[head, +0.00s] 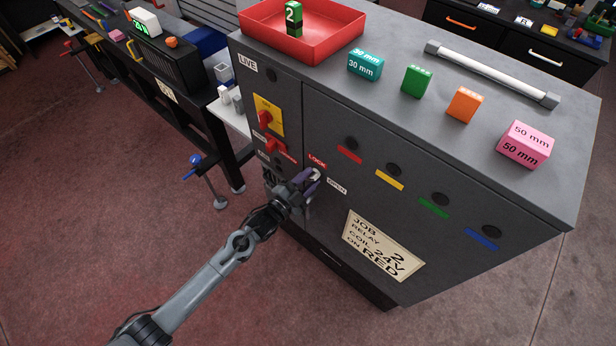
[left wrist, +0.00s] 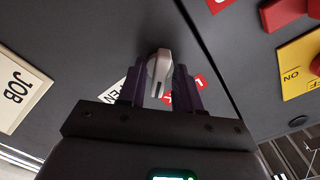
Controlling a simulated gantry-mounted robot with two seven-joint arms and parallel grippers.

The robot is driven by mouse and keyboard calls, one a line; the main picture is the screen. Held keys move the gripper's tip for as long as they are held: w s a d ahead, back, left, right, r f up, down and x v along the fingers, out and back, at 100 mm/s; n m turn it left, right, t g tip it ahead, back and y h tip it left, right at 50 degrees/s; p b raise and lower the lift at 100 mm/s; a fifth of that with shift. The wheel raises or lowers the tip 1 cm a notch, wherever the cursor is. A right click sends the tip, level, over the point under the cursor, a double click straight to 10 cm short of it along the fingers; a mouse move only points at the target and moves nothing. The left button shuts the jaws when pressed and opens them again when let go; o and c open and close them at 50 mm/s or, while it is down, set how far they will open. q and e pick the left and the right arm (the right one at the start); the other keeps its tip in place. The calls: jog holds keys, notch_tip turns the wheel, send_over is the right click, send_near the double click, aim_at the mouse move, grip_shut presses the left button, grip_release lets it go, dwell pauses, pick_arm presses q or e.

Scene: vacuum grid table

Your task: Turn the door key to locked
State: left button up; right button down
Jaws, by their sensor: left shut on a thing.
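The door key (left wrist: 160,66) is a silver-grey handle on the dark cabinet door. In the left wrist view it stands between the purple fingers of my left gripper (left wrist: 158,90), which is shut on it. The white OPEN label (left wrist: 112,93) lies to its left there and the red LOCK label (left wrist: 200,82) to its right, both partly hidden by the fingers. In the head view my left gripper (head: 308,180) is at the door's upper left, just below the LOCK label (head: 317,161) and left of the OPEN label (head: 337,187). The fingers mostly hide the key there.
Left of the door are a yellow plate with a red switch (head: 265,117) and another red handle (head: 272,146). The door has several sockets over coloured strips and a job card (head: 378,246). A red tray (head: 330,42) and several blocks stand on the cabinet top.

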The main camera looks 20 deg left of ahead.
pick_arm(q)
jog(key=n+p, duration=0.1)
jog(key=n, duration=0.3)
jog(key=shift+r+n+p, duration=0.1)
jog(key=shift+n+p, duration=0.2)
jog(key=shift+p, duration=0.1)
jog(key=n+p, duration=0.1)
jog(key=n, duration=0.2)
jog(key=shift+n, duration=0.9)
jog(key=shift+p, duration=0.3)
jog(key=o, duration=0.7)
